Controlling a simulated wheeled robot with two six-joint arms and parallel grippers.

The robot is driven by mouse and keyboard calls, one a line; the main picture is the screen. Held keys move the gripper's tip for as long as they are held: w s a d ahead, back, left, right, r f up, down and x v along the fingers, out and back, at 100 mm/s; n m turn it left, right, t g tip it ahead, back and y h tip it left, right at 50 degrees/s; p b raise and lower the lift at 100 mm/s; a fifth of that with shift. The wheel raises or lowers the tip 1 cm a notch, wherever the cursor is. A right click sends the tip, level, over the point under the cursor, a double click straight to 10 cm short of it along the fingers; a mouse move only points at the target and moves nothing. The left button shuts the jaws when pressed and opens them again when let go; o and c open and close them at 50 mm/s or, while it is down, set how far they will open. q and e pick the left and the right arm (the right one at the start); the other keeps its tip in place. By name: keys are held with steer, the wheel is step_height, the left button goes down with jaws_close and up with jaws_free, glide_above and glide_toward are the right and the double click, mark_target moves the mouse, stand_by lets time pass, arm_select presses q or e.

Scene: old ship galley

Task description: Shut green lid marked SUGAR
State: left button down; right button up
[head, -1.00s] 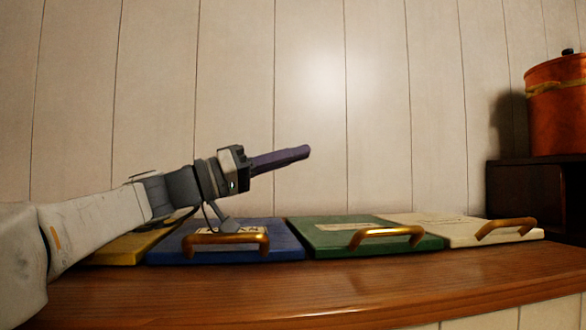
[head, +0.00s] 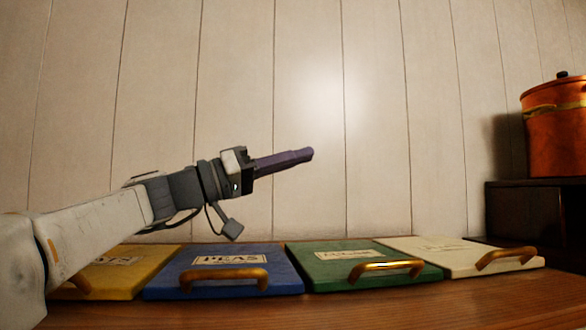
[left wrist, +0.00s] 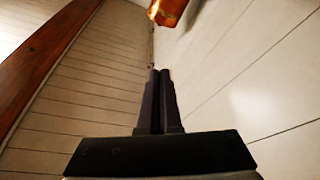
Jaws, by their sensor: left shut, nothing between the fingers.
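The green lid (head: 330,276) lies flat and shut on the wooden counter in the head view, third from the left in a row of lids. Its pale label is too blurred to read for certain. A brass handle (head: 386,266) sits at its front edge. My left gripper (head: 312,153) is shut and empty, in the air above and behind the green lid, touching nothing. Its closed dark fingers also show in the left wrist view (left wrist: 160,85). My right gripper is in no view.
A yellow lid (head: 140,270), a blue lid marked PEAS (head: 195,285) and a cream lid (head: 435,252) lie flat beside the green one, each with a brass handle. An orange pot (head: 556,135) stands on a dark shelf (head: 520,210) at right.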

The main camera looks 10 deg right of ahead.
arm_select(q)
steer(key=s+d+r+p, duration=0.2)
steer(key=s+d+r, duration=0.4)
steer(key=s+d, duration=0.1)
steer(key=shift+d+p, duration=0.35)
steer(key=shift+d, duration=0.3)
